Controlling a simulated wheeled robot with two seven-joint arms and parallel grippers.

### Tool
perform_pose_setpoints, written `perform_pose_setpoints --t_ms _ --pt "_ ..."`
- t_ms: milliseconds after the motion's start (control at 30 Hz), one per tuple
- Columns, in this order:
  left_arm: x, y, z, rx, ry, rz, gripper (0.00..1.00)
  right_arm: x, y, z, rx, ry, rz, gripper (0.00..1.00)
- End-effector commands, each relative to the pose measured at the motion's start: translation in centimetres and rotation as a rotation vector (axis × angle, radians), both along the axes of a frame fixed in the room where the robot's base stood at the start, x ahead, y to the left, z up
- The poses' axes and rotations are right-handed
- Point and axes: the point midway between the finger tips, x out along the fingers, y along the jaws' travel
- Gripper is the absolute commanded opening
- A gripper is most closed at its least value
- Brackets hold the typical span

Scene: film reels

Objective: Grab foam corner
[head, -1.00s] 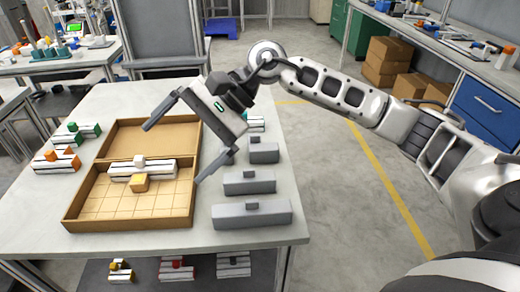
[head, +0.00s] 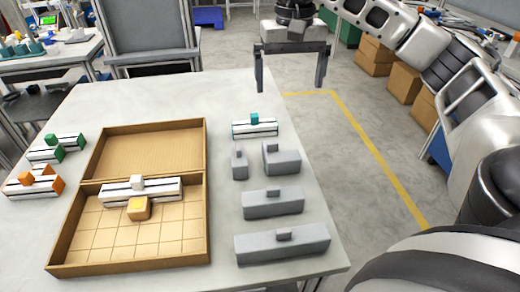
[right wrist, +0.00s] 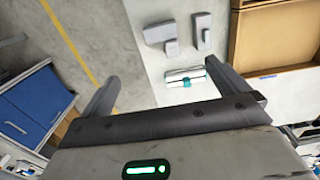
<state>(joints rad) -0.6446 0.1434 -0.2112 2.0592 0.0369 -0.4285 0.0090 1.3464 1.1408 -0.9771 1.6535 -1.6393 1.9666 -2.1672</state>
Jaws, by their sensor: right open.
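Several grey foam-like pieces stand in a column on the right side of the table. One short block with an L-like outline (head: 281,160) may be the foam corner; it also shows in the right wrist view (right wrist: 162,34). A narrower grey piece (head: 239,164) stands just left of it, apart. Two longer grey blocks (head: 273,204) (head: 282,243) lie nearer. My right gripper (head: 290,84) is open and empty, fingers pointing down, beyond the grey pieces near the table's far right edge. Its fingers also show in the right wrist view (right wrist: 162,78). My left gripper is not in view.
A white piece with a teal block (head: 255,126) lies behind the grey pieces. An open cardboard box (head: 54,255) holds a white piece (head: 140,191) and a tan cube (head: 139,208). Green-topped and orange-topped pieces (head: 56,148) (head: 34,183) lie at the left.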

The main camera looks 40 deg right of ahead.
Motion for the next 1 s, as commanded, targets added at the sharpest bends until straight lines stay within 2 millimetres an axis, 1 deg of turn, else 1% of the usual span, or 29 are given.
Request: perform_pose_setpoints --t_ms 33,100,233,333,467,567,633,900,1000 --pt "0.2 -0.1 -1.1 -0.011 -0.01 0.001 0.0 0.0 0.0 -1.8 0.0 0.001 0.0 1.0" --pt "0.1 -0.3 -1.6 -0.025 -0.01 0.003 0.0 0.0 0.0 -2.8 0.001 0.0 0.0 1.0" --pt "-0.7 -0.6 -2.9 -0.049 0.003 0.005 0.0 0.0 0.0 -4.7 0.001 0.0 0.0 1.0" --pt "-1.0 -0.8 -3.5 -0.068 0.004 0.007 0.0 0.0 0.1 -6.0 0.002 0.0 0.0 1.0" --pt "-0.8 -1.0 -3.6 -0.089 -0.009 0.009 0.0 0.0 0.1 -7.1 0.002 0.0 0.0 1.0" --pt "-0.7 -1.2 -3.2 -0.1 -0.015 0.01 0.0 0.0 0.1 -7.8 0.002 0.001 0.0 1.0" --pt "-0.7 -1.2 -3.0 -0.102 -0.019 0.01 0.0 -0.1 0.0 -8.7 0.001 0.003 -0.001 1.0" --pt "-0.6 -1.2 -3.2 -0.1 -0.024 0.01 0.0 -0.1 0.0 -14.4 0.001 0.004 0.0 1.0" --pt "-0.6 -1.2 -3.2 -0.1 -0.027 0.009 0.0 -0.1 0.0 -16.1 0.002 0.004 0.0 1.0"
